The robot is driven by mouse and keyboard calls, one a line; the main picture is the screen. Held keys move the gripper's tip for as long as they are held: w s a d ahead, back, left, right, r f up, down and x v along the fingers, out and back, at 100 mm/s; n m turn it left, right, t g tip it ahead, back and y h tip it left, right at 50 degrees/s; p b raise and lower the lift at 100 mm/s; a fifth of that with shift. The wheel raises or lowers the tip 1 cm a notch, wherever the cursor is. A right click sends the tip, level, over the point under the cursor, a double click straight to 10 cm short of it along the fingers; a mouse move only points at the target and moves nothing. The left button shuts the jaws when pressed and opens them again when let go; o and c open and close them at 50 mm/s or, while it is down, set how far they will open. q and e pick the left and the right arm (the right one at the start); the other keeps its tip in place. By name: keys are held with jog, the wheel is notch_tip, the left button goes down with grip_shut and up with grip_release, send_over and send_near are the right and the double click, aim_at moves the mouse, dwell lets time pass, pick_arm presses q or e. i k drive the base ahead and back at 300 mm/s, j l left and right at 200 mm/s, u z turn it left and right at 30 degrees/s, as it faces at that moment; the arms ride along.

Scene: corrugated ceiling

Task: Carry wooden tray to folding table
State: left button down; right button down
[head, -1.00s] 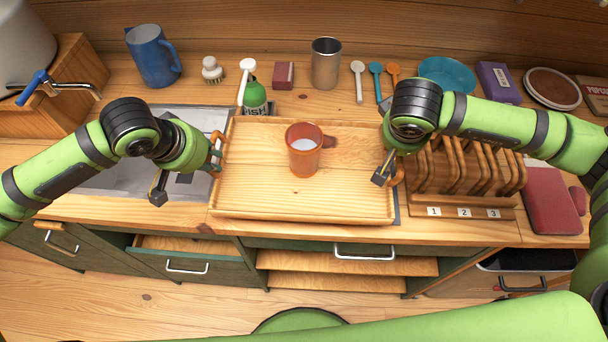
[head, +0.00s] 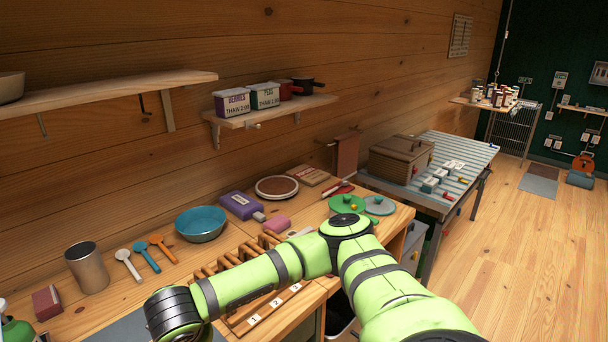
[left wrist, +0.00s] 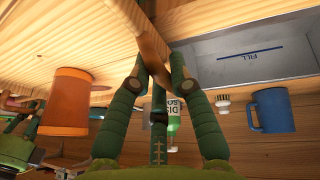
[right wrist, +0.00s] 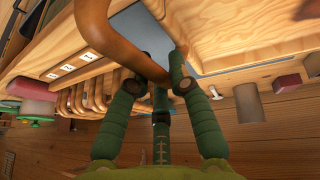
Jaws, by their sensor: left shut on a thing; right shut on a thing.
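The wooden tray shows in the left wrist view (left wrist: 60,35) and the right wrist view (right wrist: 235,30); the head view leaves it out. An orange mug (left wrist: 65,100) stands on it. My left gripper (left wrist: 156,78) is shut on the tray's edge handle. My right gripper (right wrist: 155,82) is shut on the brown curved handle at the other end. A table with a pale striped top (head: 478,150) and metal legs, apparently the folding table, stands beyond the counter in the head view. My right arm crosses the lower head view; both grippers are outside it.
A wicker basket (head: 400,158) and several small items occupy much of the striped table. The counter holds a toast-rack-like wooden holder (head: 235,262), a teal bowl (head: 201,224), a metal cup (head: 87,268) and green plates (head: 346,204). Open floor (head: 520,255) lies at right.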

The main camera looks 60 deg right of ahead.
aim_at(451, 151)
jog(key=u, duration=0.4)
jog(key=k+l+u, duration=0.1)
jog(key=u, duration=0.75)
jog(key=k+u, duration=0.15)
jog(key=u, duration=0.25)
jog(key=k+l+u, duration=0.2)
jog(key=u, duration=0.25)
jog(key=k+u, duration=0.45)
jog(key=k+l+u, duration=0.15)
jog(key=k, duration=2.3)
jog(key=k+j, duration=0.15)
jog(key=k, duration=1.55)
jog(key=l+u, duration=0.05)
